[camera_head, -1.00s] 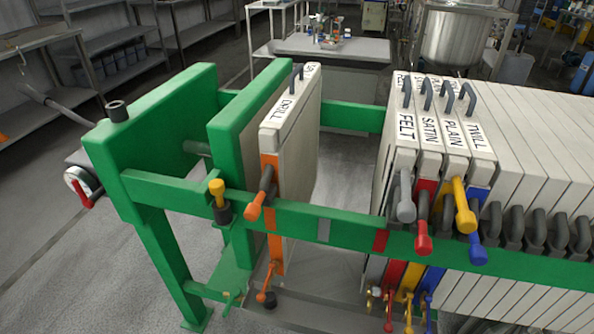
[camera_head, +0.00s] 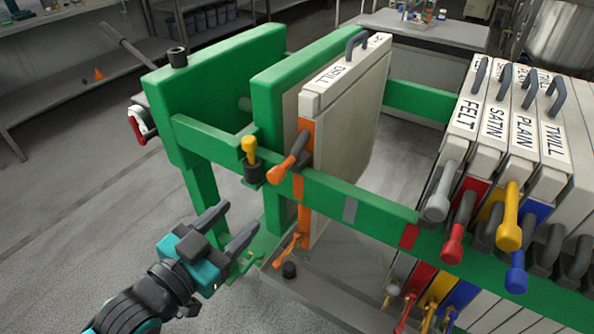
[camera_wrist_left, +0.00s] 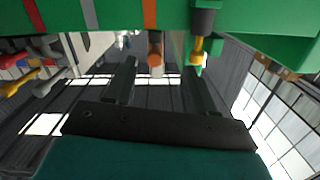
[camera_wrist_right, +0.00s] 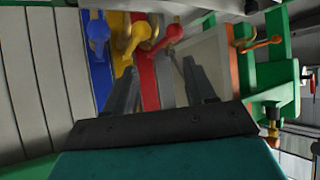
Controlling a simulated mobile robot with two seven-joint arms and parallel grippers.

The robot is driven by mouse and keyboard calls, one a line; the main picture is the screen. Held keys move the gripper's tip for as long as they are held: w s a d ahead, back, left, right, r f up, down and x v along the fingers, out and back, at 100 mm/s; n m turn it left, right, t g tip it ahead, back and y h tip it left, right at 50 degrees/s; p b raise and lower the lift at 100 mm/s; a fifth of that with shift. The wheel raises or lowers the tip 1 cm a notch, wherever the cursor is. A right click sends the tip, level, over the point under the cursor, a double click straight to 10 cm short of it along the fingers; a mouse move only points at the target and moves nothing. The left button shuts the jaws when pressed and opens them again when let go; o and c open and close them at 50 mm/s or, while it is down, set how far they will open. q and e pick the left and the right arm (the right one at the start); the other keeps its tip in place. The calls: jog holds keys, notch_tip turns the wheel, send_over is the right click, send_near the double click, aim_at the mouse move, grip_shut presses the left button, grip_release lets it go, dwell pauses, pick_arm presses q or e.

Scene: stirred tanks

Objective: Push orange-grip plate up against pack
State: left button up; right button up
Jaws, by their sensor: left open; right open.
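The orange-grip plate (camera_head: 345,125), labelled DRILL, hangs upright in the green frame, beside the green pressing plate (camera_head: 267,100) on its left. Its orange grip (camera_head: 286,165) sticks out over the front rail. A wide gap separates it from the pack (camera_head: 490,140), whose near plates read FELT, SATIN, PLAIN and TWILL. My left gripper (camera_head: 229,226) is open and empty, low in front of the rail, left of the plate's lower end. My right gripper (camera_wrist_right: 162,75) is open in the right wrist view, with the grey, red, yellow and blue grips beyond it; the head view does not show it.
The green front rail (camera_head: 335,205) runs between my left gripper and the plate's body. A yellow-topped knob (camera_head: 249,150) stands on the rail left of the orange grip. A grey tray (camera_head: 340,270) lies below. Floor at the lower left is free.

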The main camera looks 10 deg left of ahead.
aim_at(282, 166)
pick_arm(q)
jog(key=shift+t, duration=0.4)
jog(key=x, duration=0.4)
jog(key=r+x, duration=0.1)
jog(key=x, duration=0.3)
jog(key=d+r+x, duration=0.1)
jog(key=x, duration=0.4)
jog(key=shift+s+r, duration=0.1)
jog(key=shift+r, duration=0.05)
grip_shut()
